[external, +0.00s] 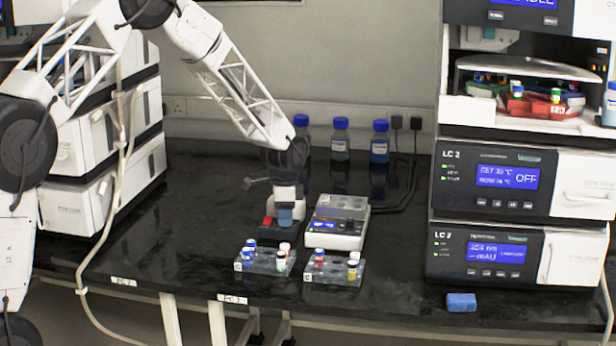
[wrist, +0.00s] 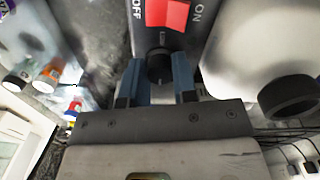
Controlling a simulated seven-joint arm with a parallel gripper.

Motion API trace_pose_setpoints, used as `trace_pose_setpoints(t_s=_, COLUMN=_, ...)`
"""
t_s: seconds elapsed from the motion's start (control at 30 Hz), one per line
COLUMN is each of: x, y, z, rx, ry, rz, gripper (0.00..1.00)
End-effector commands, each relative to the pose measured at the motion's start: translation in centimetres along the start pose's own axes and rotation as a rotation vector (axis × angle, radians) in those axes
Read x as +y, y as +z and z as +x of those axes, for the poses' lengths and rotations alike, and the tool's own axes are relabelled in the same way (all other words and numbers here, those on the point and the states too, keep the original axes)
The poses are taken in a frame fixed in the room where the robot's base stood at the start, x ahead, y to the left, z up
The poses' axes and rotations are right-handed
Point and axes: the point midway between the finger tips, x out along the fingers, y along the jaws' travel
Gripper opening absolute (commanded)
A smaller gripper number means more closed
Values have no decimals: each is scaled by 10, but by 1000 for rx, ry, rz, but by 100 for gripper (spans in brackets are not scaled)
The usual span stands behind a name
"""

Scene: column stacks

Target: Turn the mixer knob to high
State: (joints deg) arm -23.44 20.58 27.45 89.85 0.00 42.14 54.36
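A small dark box (external: 272,235) stands on the bench, with a red OFF/ON rocker switch (wrist: 166,14) on it. A black knob (wrist: 159,66) sits just below this switch in the wrist view. My gripper (external: 285,222) points down over the box. In the wrist view its two blue fingertips (wrist: 159,73) lie on either side of the black knob, close to it; whether they touch it I cannot tell. The knob's setting is not readable.
Two racks of capped vials, the left rack (external: 262,262) and the right rack (external: 333,270), stand in front. Blue-capped bottles (external: 340,139) stand at the back. Instrument stacks flank the bench. A blue block (external: 461,302) lies at the front right. The bench left of the box is clear.

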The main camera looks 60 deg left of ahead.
Motion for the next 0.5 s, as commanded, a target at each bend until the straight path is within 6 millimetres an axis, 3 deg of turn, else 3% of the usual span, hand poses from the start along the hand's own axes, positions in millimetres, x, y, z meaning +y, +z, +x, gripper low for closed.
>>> trace_pose_setpoints(t_s=0.5, x=0, y=0, z=-6, rx=1, ry=-1, rz=-1, gripper=37)
